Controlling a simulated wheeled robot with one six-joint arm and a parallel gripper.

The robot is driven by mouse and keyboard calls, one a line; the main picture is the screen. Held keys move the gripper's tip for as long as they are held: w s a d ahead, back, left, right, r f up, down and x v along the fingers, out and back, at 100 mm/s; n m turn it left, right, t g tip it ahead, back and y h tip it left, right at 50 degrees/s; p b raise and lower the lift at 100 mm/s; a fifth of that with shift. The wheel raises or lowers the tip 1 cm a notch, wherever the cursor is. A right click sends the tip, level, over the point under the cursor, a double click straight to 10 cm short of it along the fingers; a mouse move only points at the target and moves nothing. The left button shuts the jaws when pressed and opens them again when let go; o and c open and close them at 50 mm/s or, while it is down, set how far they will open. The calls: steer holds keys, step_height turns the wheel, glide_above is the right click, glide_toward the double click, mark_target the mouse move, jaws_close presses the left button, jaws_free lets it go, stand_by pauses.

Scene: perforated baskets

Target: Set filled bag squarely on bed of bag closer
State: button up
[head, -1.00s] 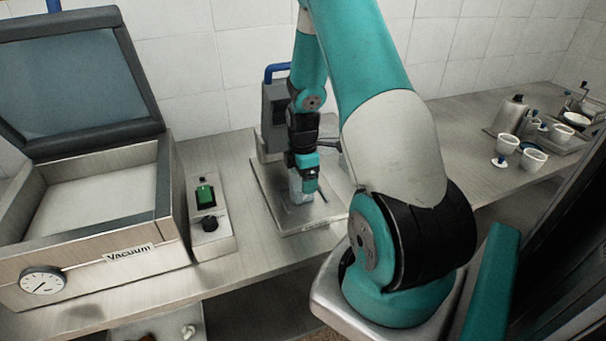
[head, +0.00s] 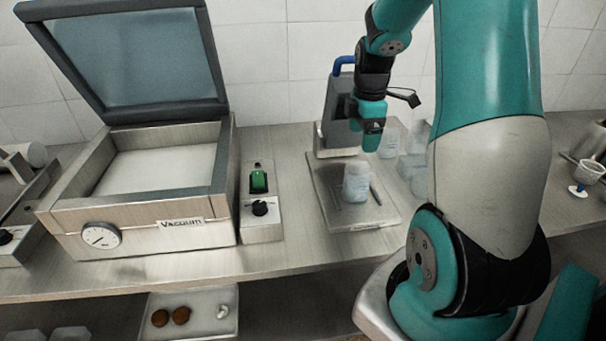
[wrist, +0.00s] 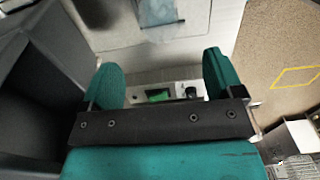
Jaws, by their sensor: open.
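The filled bag (head: 356,184), pale and translucent with a bluish tint, stands upright near the middle of the grey bed (head: 328,197) of the bag closer. The bag closer's dark upright body (head: 341,106) with a blue handle rises behind the bed. My gripper (head: 371,142) is open and empty, above and behind the bag and apart from it. In the wrist view, the open fingers (wrist: 162,72) have nothing between them, and the bag (wrist: 158,14) shows at the top edge, partly cut off. Whether the bag sits exactly square is hard to tell.
The vacuum machine (head: 160,210) with raised lid stands left. A control box (head: 262,222) with a green switch lies between it and the bed. Several clear bags (head: 411,165) stand behind and right of the bed. A tray (head: 199,303) with brown items sits below the counter.

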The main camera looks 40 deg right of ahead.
steer(key=s+a+r+m+t+y, duration=0.1)
steer(key=a+r, duration=0.3)
steer(key=a, duration=0.8)
steer(key=a+r+m+y, duration=0.1)
steer(key=a+r, duration=0.2)
steer(key=a, duration=0.9)
steer(key=s+a+r+m+g+y, duration=0.1)
steer(key=s+a+r+m+y, duration=0.1)
steer(key=s+a, duration=1.2)
steer(key=shift+s+r+m, duration=0.2)
steer(key=shift+r+m, duration=0.1)
steer(key=shift+r, duration=0.45)
